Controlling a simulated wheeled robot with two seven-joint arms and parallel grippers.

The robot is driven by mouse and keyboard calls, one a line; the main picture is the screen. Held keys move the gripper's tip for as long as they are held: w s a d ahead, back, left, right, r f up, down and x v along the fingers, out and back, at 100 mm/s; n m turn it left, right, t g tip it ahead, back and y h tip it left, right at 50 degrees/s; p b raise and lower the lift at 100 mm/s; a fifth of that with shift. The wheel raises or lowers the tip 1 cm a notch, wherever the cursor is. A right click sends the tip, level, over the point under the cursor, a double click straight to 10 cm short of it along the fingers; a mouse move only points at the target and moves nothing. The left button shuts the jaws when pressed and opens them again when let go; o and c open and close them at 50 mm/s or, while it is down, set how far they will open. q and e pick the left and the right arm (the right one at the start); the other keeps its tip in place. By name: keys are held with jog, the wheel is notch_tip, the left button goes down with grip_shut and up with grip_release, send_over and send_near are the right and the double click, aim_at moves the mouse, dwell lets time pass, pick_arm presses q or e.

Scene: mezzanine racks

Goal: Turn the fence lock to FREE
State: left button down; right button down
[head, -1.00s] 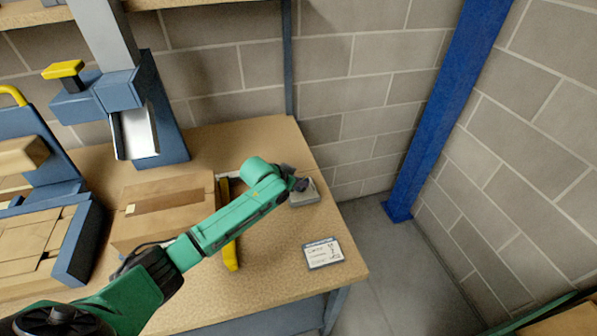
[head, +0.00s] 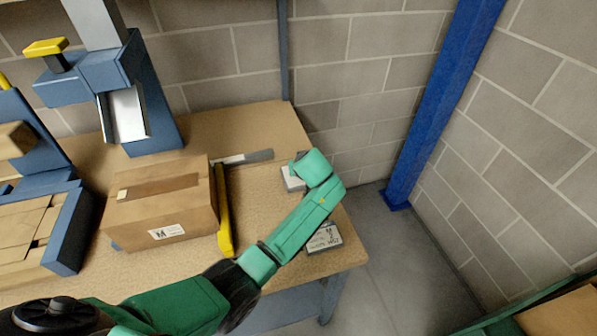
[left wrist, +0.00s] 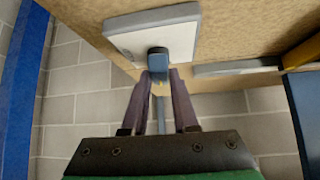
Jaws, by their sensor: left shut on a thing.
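The fence lock appears to be a pale plate (left wrist: 135,40) with a blue knob (left wrist: 158,60) standing out from it. My left gripper (left wrist: 159,82) is shut on the blue knob in the left wrist view, with one dark finger on each side. In the head view the pale plate (head: 292,180) shows partly at the back right of the bench, and my green wrist hides the knob and the fingers. No FREE marking can be read. My right gripper is not in view.
A cardboard box (head: 165,220) sits on the bench (head: 185,258) left of a yellow bar (head: 223,215). A grey metal strip (head: 245,157) lies behind it. A printed card (head: 324,239) lies partly under my arm. A blue post (head: 425,125) stands beyond the bench's right end.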

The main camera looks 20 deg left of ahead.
pick_arm(q)
jog(key=shift+w+d+n+y+b, duration=0.1)
jog(key=shift+n+y+b, duration=0.3)
jog(key=shift+n+b, duration=0.25)
jog(key=shift+r, duration=0.1)
jog(key=c, duration=0.7)
grip_release()
